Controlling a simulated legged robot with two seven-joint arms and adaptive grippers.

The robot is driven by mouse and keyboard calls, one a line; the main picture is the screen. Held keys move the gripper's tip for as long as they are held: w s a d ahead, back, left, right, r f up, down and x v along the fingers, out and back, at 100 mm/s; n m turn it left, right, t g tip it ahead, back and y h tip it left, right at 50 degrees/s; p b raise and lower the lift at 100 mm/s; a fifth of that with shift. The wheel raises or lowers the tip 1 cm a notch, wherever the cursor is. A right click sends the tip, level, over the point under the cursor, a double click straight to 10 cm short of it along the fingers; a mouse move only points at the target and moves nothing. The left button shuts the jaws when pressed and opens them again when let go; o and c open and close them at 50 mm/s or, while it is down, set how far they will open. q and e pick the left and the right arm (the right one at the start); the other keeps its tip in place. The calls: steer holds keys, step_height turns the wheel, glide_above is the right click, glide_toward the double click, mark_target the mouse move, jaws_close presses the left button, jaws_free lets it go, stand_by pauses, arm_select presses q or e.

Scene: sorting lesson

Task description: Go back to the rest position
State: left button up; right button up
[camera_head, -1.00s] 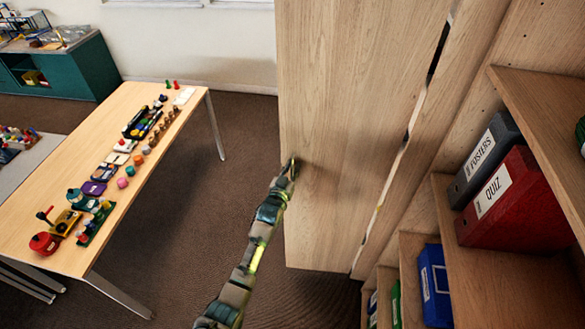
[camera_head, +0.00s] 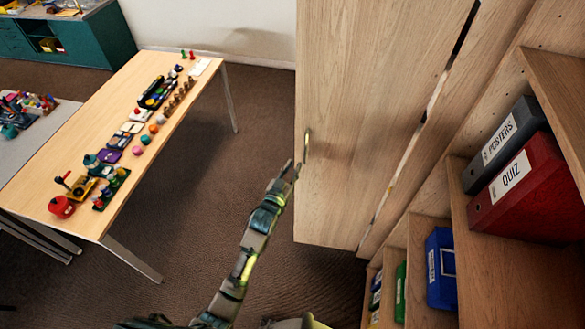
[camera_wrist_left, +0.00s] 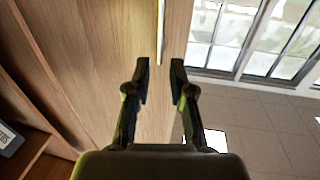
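My left gripper (camera_head: 291,170) is just below and left of the brass handle (camera_head: 307,145) on an open wooden cabinet door (camera_head: 375,110). In the left wrist view the two fingers of the gripper (camera_wrist_left: 160,73) stand apart with nothing between them. The handle (camera_wrist_left: 161,30) shows ahead of the fingertips there, in line with the gap. The gripper looks clear of the handle. My right gripper is not in view.
Shelves on the right hold a grey binder (camera_head: 505,143), a red binder (camera_head: 528,188) and a blue box (camera_head: 439,268). A wooden table (camera_head: 60,172) with several small toys stands at the left. Carpeted floor (camera_head: 200,220) between table and door is free.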

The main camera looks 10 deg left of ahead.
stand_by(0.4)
